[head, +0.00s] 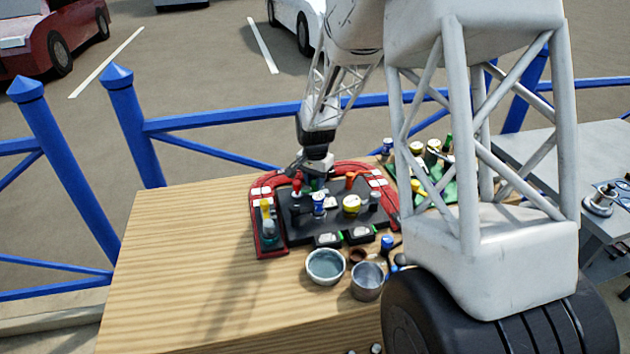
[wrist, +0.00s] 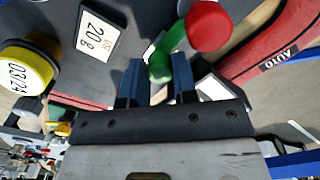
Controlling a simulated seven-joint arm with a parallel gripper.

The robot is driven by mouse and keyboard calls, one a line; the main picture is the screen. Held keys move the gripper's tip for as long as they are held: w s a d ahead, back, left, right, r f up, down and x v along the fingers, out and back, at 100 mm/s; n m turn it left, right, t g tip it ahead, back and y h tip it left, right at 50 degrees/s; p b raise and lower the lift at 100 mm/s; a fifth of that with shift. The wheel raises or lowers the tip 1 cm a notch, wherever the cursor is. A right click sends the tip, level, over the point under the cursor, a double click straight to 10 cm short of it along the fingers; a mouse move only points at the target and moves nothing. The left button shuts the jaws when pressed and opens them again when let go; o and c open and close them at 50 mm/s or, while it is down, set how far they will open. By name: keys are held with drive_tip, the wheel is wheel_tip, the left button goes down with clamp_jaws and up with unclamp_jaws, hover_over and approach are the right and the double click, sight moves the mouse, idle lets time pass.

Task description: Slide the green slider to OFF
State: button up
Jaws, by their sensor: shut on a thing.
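The green slider (wrist: 160,68) shows in the wrist view as a rounded green knob between the two blue fingertips of my gripper (wrist: 158,80). A green part also reaches up from it towards the top edge. My gripper is shut on the green slider. In the head view, my gripper (head: 316,172) points down at the back of the dark control panel (head: 285,222), and only a little green shows below it. I cannot read an OFF mark in either view.
A red knob (wrist: 209,25) stands close to the right of the fingers. A yellow knob (wrist: 27,67) and a white label (wrist: 98,30) lie left. A red strip (wrist: 272,45) reads AUTO.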

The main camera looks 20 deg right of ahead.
drive_tip(key=shift+d, duration=0.1)
clamp_jaws()
drive_tip(key=shift+d, duration=1.35)
drive_tip(key=o, duration=0.9)
unclamp_jaws()
drive_tip(key=shift+r, duration=0.1)
wheel_tip(320, 180, up, 8)
drive_tip(key=shift+f, duration=0.2)
